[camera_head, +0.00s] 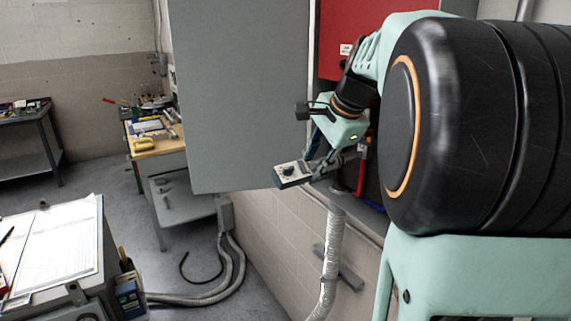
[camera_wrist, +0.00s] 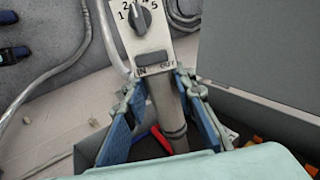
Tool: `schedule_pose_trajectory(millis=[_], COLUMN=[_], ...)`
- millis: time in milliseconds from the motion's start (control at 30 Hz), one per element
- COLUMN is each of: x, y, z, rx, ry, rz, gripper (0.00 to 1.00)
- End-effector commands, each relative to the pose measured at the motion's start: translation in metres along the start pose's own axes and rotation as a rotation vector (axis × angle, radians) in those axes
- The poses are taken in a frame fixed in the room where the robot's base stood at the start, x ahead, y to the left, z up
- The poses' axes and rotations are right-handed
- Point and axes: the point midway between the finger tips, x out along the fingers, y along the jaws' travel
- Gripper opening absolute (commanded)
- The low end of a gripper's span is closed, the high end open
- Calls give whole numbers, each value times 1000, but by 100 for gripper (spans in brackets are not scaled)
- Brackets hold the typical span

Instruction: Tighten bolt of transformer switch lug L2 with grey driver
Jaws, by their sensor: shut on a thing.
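The grey driver (camera_head: 293,174) is held in my gripper (camera_head: 332,166) in front of the wall unit. In the wrist view, the driver's head end with a black dial, numbers and an IN/OUT switch (camera_wrist: 142,28) points up. Its grey handle (camera_wrist: 166,110) lies between the two blue-padded fingers of my gripper (camera_wrist: 163,108), which is shut on it. The transformer switch, lug L2 and its bolt cannot be made out in either view; my arm covers much of the unit. Red and blue cable parts (camera_head: 362,172) show just behind the gripper.
A large grey cabinet door (camera_head: 240,95) stands left of the gripper, with a red panel (camera_head: 345,45) beside it. A ribbed conduit (camera_head: 331,250) runs below. A workbench with tools (camera_head: 150,147) and a document stand (camera_head: 55,245) are at left. Floor between them is partly clear.

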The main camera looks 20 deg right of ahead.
Motion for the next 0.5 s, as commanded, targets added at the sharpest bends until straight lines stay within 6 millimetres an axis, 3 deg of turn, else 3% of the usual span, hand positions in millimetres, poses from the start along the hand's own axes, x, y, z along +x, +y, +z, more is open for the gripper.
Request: schedule_pose_trajectory(millis=[500], x=[-2], y=[-2], z=[-11], rx=[1], ry=[2], rz=[-4], gripper=[0])
